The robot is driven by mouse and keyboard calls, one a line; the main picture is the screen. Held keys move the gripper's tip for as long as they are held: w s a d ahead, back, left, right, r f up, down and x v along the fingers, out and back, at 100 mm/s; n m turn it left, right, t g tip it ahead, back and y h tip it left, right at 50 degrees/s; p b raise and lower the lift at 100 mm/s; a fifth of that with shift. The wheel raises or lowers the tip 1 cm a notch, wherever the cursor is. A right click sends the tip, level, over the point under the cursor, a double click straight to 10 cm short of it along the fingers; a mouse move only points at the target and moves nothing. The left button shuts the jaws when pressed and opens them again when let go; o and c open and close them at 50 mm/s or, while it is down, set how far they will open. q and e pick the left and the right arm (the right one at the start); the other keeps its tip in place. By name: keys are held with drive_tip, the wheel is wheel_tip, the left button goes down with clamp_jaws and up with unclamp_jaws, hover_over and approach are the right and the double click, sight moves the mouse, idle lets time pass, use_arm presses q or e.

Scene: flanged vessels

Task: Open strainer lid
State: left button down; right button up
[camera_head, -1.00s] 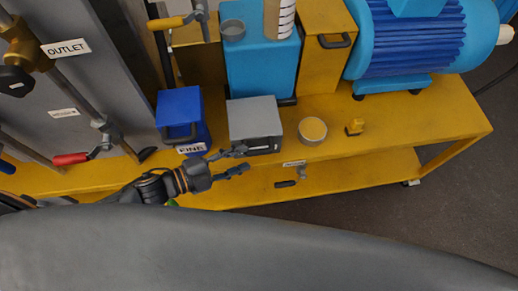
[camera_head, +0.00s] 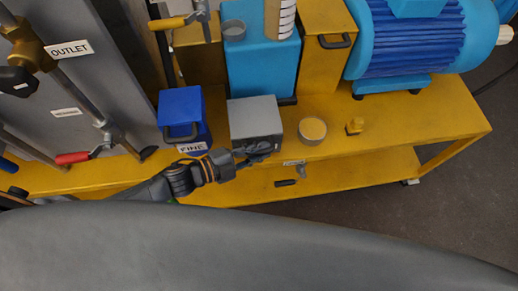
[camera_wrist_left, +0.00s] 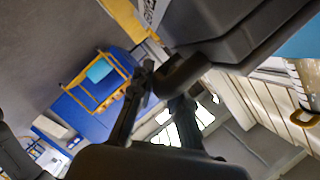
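The grey box (camera_head: 254,118), with a flat top and a dark front, stands on the yellow bench. I cannot tell for sure that its top is the strainer lid. My left gripper (camera_head: 258,151) is at the lower front edge of this box. In the left wrist view the dark box side (camera_wrist_left: 235,30) fills the upper right, with a rounded dark handle-like part close to the fingertips. The left fingers (camera_wrist_left: 160,100) are apart there, and I see nothing clamped between them; contact is unclear. My right gripper is not in view.
A blue bin labelled FINE (camera_head: 181,115) stands left of the grey box. A blue motor (camera_head: 415,45) is at the back right. The bench's right end is clear.

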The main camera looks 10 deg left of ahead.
use_arm(q)
drive_tip(key=shift+r+p, duration=0.35)
drive_tip(key=shift+p, duration=0.1)
wheel_tip(320, 180, up, 8)
drive_tip(key=w+n+g+p, duration=0.2)
drive_tip(key=n+p, duration=0.1)
drive_tip(key=p, duration=0.9)
drive_tip(key=shift+a, duration=0.35)
drive_tip(key=shift+f, duration=0.1)
drive_tip(key=c, duration=1.3)
unclamp_jaws()
